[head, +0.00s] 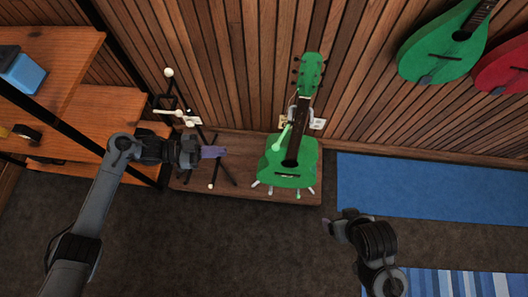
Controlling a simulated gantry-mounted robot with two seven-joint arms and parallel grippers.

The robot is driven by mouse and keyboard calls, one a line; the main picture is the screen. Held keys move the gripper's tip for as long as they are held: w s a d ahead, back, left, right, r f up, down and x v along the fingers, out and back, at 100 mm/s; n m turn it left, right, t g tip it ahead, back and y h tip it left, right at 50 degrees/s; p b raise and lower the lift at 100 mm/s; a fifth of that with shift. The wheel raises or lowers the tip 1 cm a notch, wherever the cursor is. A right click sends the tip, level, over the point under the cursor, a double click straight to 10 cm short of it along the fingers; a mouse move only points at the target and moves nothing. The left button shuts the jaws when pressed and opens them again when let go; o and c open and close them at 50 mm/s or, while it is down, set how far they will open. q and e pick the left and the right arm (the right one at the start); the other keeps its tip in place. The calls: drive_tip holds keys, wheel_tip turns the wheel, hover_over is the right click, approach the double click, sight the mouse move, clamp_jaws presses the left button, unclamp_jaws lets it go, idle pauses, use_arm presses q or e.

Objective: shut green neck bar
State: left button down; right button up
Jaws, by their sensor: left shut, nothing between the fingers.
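A green guitar (289,164) stands upright on a stand against the slatted wall. A pale green bar (283,137) with a rounded end sits by its neck and slants outward, down and left, in front of the body's upper left. It appears swung out rather than across the neck. My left gripper (190,152) is left of the guitar, apart from it and the bar, shut and empty. A small purple piece (213,152) shows at its tip; I cannot tell what it is. My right gripper (346,217) is at lower right, apart from the guitar; its fingers are unclear.
A second, empty dark stand (222,171) with a cream bar (166,112) is behind my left gripper. Both stands are on a low wooden platform (246,192). Wooden shelves (60,55) fill the left. Blue rugs (430,188) lie right. Open floor lies in front.

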use_arm(q)
drive_tip(key=w, duration=0.1)
drive_tip(key=b, duration=0.1)
approach(282, 136)
drive_tip(key=s+d, duration=0.1)
drive_tip(key=s+d+f, duration=0.1)
drive_tip(key=s+d, duration=0.1)
drive_tip(key=shift+s+d+f, duration=0.2)
drive_tip(key=shift+f, duration=0.15)
idle(0.3)
